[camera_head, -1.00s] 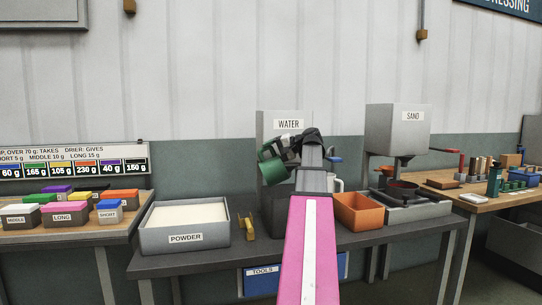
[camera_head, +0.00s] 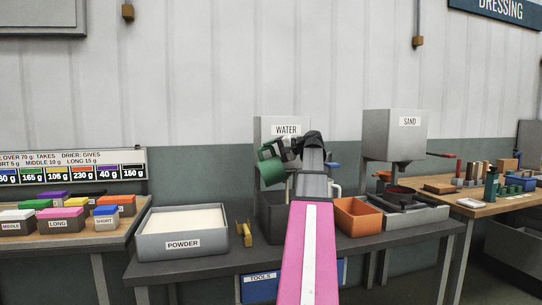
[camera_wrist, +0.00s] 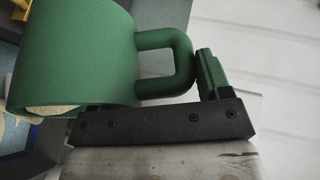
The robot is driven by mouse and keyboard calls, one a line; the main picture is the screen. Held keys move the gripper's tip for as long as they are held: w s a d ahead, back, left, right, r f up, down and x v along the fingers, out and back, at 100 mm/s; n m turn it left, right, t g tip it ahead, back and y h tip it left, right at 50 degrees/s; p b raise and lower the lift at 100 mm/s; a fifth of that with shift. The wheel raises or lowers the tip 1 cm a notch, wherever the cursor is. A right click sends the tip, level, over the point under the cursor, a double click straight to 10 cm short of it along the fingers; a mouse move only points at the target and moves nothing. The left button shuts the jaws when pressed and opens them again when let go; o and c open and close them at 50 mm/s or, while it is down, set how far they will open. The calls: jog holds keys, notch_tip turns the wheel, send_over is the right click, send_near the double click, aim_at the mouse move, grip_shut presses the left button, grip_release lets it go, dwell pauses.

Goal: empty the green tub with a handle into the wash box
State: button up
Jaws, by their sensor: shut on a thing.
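The green tub with a handle (camera_head: 270,168) is held in the air in front of the grey panel with the WATER sign. It is tilted. My gripper (camera_head: 291,150) is shut on its handle, to the right of its body. In the wrist view the tub (camera_wrist: 75,50) fills the upper left, its looped handle runs to my gripper (camera_wrist: 205,85), and a pale surface shows at its lower end. A dark box (camera_head: 272,222) stands below the tub, under the WATER sign, partly hidden by my arm. I cannot tell for certain that it is the wash box.
A grey POWDER tray (camera_head: 150,245) holds white powder, with a yellow tool (camera_head: 246,233) beside it. An orange box (camera_head: 357,218) stands right of my arm, near the SAND hopper (camera_head: 392,140). Colored blocks lie on the left table.

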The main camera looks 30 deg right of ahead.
jog(key=shift+s+d+r+t+y, duration=0.25)
jog(key=shift+d+r+t+y, duration=0.05)
jog(key=shift+d+r, duration=0.3)
jog(key=shift+s+d+r, duration=0.1)
jog(key=shift+d+r, duration=0.05)
jog(key=shift+d, duration=0.15)
jog(key=shift+s+d+r+m+t+y, duration=0.3)
jog(key=shift+d+r+y, duration=0.2)
jog(key=shift+d, duration=0.15)
jog(key=shift+s+d+r+m+t+y, duration=0.15)
jog(key=shift+s+d+m+t+y, duration=0.15)
jog(key=shift+d, duration=0.3)
jog(key=shift+s+d+r+m+t+y, duration=0.1)
jog(key=shift+d+m+t+y, duration=0.05)
jog(key=shift+d+t+y, duration=0.4)
jog(key=shift+s+d+r+m+t+y, duration=0.15)
jog(key=shift+s+d+m+t+y, duration=0.1)
jog(key=shift+d, duration=0.45)
jog(key=shift+d+r, duration=0.2)
jog(key=shift+s+d+r+m+t+y, duration=0.25)
jog(key=shift+d+r+m+t+y, duration=0.15)
jog(key=shift+d+t, duration=0.2)
jog(key=shift+s+d+r+m+t+y, duration=0.3)
jog(key=shift+d+r+t, duration=0.2)
jog(key=shift+d, duration=0.15)
jog(key=shift+d+r, duration=0.15)
jog(key=shift+d, duration=0.1)
jog(key=shift+s+d+r+m+t, duration=0.2)
jog(key=shift+r+m+t, duration=0.1)
jog(key=shift+t, duration=0.1)
